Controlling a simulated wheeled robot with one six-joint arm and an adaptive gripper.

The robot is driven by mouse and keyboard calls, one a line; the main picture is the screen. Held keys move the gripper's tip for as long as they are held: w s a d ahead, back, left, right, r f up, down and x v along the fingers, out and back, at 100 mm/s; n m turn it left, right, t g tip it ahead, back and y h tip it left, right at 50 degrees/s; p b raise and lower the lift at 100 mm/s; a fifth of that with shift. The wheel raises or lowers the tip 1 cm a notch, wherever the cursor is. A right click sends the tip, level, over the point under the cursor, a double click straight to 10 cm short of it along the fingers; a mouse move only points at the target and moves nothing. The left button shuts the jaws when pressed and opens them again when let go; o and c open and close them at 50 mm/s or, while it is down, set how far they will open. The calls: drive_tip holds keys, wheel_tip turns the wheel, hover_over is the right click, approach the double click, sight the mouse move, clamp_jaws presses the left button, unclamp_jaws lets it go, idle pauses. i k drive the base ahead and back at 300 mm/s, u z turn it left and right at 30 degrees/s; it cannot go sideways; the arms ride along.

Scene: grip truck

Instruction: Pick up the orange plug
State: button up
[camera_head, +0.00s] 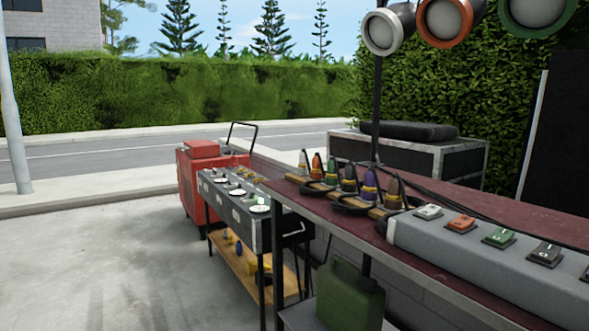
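The orange plug (317,164) stands upright in a row of coloured plugs on a wooden strip on the dark red table (462,205). It is second from the far left end, between a pale plug (303,160) and a green plug (332,171). Its lower part is partly hidden by black cable and the table's surroundings. My gripper is not in the picture, so I cannot see where it is or whether it is open.
Grey, purple (369,187) and brown plugs stand nearer in the row. A grey switch box (480,265) fills the table's right side. Open pavement lies at far left; lamps hang above.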

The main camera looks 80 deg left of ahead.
sight(318, 167)
drive_tip(key=u, duration=2.75)
